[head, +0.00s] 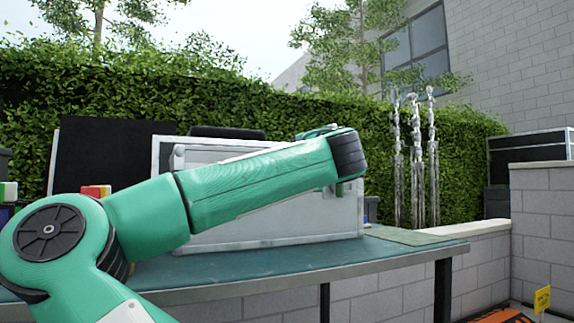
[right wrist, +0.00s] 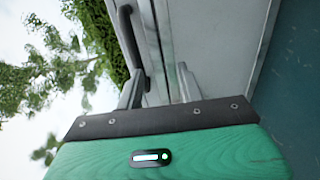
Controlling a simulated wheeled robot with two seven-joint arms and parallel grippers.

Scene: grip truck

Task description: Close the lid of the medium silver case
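The silver case (head: 290,222) stands on the table behind my green arm, its pale panel upright with metal edging. The arm comes in from the lower left, so I take it as my left. It crosses in front of the case and hides much of it. Its wrist end is near the case's upper right; no left fingertips can be made out. In the right wrist view my right gripper (right wrist: 162,92) is open, its fingers apart beside the case's edge. The case's pale panel (right wrist: 222,45) fills the right there. Whether a finger touches the case is unclear.
The green tabletop (head: 400,236) has a little bare room right of the case. A black panel (head: 110,150) stands behind to the left. Small colored items (head: 96,191) are partly hidden by my arm. Light stands (head: 416,160) and a low block wall (head: 540,230) are at right.

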